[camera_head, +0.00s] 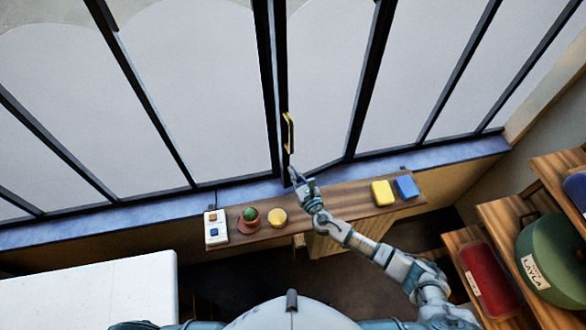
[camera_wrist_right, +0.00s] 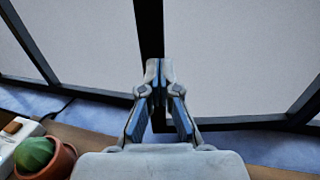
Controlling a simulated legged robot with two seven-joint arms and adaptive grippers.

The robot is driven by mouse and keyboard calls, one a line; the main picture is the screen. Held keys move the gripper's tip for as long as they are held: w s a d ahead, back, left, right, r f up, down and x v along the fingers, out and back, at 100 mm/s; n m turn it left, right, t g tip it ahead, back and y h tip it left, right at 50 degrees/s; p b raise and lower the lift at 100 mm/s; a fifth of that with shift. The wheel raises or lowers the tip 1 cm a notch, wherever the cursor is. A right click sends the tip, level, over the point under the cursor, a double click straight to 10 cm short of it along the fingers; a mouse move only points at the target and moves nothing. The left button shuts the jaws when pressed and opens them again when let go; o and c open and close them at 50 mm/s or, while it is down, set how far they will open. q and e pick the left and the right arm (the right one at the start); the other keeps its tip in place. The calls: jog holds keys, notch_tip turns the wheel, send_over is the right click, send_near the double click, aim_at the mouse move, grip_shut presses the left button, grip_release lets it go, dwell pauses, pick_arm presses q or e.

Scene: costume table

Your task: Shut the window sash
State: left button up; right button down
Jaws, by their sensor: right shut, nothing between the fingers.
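The window sash (camera_head: 328,85) is a tall glass pane in a dark frame, with a brass handle (camera_head: 289,133) low on its left upright. Its bottom rail slants against the line of the sill, so it looks a little ajar. My right gripper (camera_head: 295,174) is at the sash's lower left corner, below the handle. In the right wrist view the gripper (camera_wrist_right: 159,72) has its fingertips together, empty, in front of a dark upright (camera_wrist_right: 149,28). I cannot tell whether they touch it. My left gripper is out of view.
On the wooden shelf (camera_head: 350,197) below the sill stand a white switch box (camera_head: 216,238), a potted cactus (camera_head: 249,219), a round yellow item (camera_head: 277,217), a yellow block (camera_head: 382,192) and a blue block (camera_head: 405,187). Stepped shelves with a green hatbox (camera_head: 556,255) are at right.

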jog(key=shift+w+a, duration=0.55)
jog(key=shift+a, duration=0.3)
jog(key=shift+d, duration=0.25)
jog(key=shift+w, duration=0.2)
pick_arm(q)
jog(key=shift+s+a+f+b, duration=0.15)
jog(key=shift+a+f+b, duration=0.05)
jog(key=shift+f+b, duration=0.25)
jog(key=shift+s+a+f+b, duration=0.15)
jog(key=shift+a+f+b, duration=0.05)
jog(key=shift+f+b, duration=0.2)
pick_arm(e)
jog(key=w+a+m+t+h, duration=0.1)
jog(key=w+a+m+h, duration=0.1)
jog(key=w, duration=0.4)
jog(key=shift+w+a+r+m+t+h, duration=0.2)
jog(key=shift+a+m+t+h, duration=0.3)
jog(key=shift+h, duration=0.8)
